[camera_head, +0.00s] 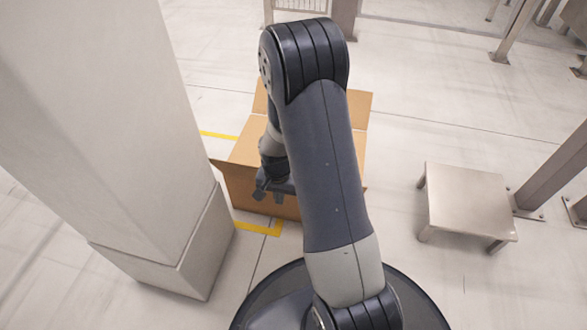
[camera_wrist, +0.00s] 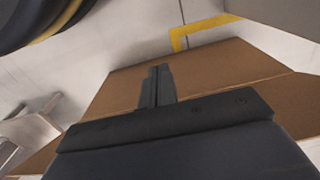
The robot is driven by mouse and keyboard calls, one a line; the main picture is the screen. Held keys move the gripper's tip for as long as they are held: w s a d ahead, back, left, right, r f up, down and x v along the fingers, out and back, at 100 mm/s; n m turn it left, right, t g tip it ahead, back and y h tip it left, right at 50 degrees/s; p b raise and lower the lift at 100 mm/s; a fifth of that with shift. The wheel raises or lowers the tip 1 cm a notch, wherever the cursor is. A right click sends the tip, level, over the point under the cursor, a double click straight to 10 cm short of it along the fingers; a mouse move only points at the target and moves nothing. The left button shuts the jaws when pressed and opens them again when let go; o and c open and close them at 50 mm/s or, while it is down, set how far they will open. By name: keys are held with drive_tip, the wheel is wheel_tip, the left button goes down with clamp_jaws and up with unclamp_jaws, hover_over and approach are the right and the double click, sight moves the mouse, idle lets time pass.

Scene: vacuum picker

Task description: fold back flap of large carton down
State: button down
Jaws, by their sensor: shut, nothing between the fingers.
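The large brown carton (camera_head: 247,150) stands on the floor behind my arm in the head view. My arm hides its middle, and I cannot tell clearly how each flap lies. A tan panel shows at its far right (camera_head: 358,104), and a darker brown side faces me. My gripper (camera_head: 270,194) is at the carton's near side, its fingers pointing down. In the wrist view my gripper (camera_wrist: 158,70) is shut and empty, with its fingers together in front of a brown carton panel (camera_wrist: 220,68). I cannot tell whether they touch it.
A pale pillar (camera_head: 110,130) stands close on the left of the carton. A low metal stool (camera_head: 468,198) stands to the right, with clear floor between. Yellow floor marks (camera_head: 262,229) show beside the carton. Metal posts and rails are farther back.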

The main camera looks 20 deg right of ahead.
drive_tip(key=shift+w+d+r+p, duration=0.35)
drive_tip(key=shift+w+d, duration=0.55)
drive_tip(key=shift+w, duration=0.35)
drive_tip(key=shift+w+d+r+p, duration=0.35)
drive_tip(key=shift+w+d, duration=0.55)
drive_tip(key=shift+w, duration=0.3)
drive_tip(key=shift+w+d+r+p, duration=0.35)
drive_tip(key=shift+w+d, duration=0.55)
drive_tip(key=shift+w, duration=0.45)
drive_tip(key=shift+w+d+f, duration=0.25)
drive_tip(key=shift+w+d, duration=0.6)
drive_tip(key=shift+w, duration=0.25)
drive_tip(key=shift+w+d+f, duration=0.2)
drive_tip(key=shift+w+d, duration=0.6)
drive_tip(key=shift+w, duration=0.25)
drive_tip(key=w+d+f+b, duration=0.2)
drive_tip(key=w+d, duration=0.1)
drive_tip(key=w, duration=0.1)
drive_tip(key=shift+w+f, duration=0.2)
drive_tip(key=shift+w, duration=0.05)
drive_tip(key=shift+d, duration=0.1)
drive_tip(key=shift+f, duration=0.1)
drive_tip(key=shift+f+b, duration=0.3)
drive_tip(key=shift+f, duration=2)
